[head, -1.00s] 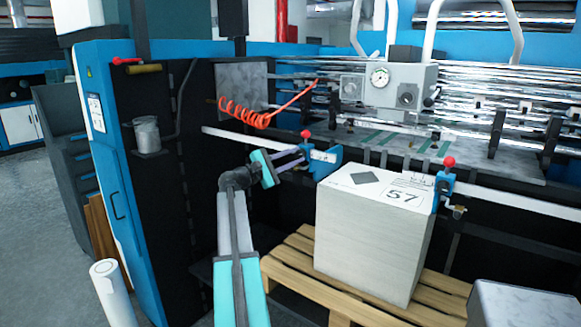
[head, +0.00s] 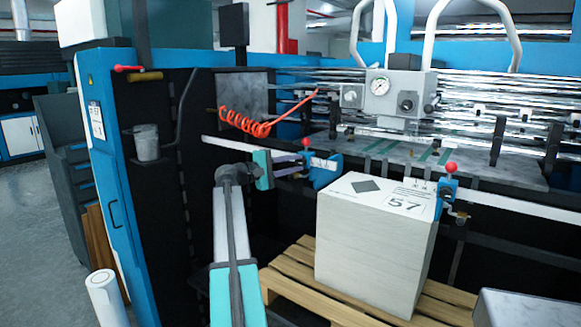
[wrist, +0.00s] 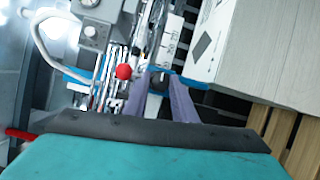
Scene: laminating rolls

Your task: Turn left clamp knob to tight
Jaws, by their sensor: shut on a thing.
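The left clamp (head: 325,170) is a blue block with a scale strip and a red ball (head: 306,142) on top, on the white rail. My gripper (head: 298,169) reaches it from the left, its teal palm upright. In the wrist view its two purple-grey fingers (wrist: 158,92) point at the clamp and are shut on a dark knob (wrist: 157,79). The red ball (wrist: 123,72) is beside the left finger. The fingers hide part of the knob, and I cannot read its setting.
A white paper stack (head: 370,240) marked 57 stands close right of the clamp on a wooden pallet (head: 285,283). A similar right clamp (head: 446,192) sits beyond it. An orange coiled hose (head: 245,122) hangs above my arm. A grey box (head: 525,308) is at front right.

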